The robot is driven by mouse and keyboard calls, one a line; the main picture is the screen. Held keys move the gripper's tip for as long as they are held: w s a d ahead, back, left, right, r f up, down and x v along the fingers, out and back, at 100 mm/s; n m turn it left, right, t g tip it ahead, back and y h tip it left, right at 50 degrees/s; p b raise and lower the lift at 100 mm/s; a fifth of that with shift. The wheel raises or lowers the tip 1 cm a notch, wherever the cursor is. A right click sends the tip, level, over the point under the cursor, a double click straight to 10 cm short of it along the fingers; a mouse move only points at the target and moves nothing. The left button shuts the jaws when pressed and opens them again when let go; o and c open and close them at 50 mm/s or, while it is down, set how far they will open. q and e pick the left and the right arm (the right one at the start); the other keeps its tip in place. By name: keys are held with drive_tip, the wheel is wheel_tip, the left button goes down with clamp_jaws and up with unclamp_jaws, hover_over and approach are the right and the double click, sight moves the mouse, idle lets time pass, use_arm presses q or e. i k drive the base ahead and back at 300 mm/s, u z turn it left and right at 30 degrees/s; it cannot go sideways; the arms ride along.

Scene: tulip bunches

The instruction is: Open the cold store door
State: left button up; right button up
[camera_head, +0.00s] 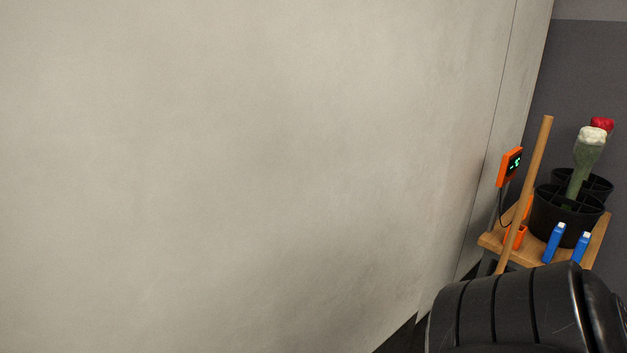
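A large pale grey, plain surface (250,170) fills most of the head view. It may be the cold store door or a wall; I cannot tell which. A thin vertical seam runs down it near its right edge. No handle shows. A black ribbed cylindrical part at the bottom right looks like one of my arm links. Neither of my grippers is in view.
A wooden stand (496,242) at the right holds black buckets (552,222) with red and white flowers (592,138), two blue items (554,243) and an orange device with a display (510,167). A wooden pole (538,160) stands upright there, slightly tilted.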

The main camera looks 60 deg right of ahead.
sight(176, 175)
drive_tip(key=z, duration=0.75)
drive_tip(key=k, duration=0.1)
drive_tip(key=z, duration=0.45)
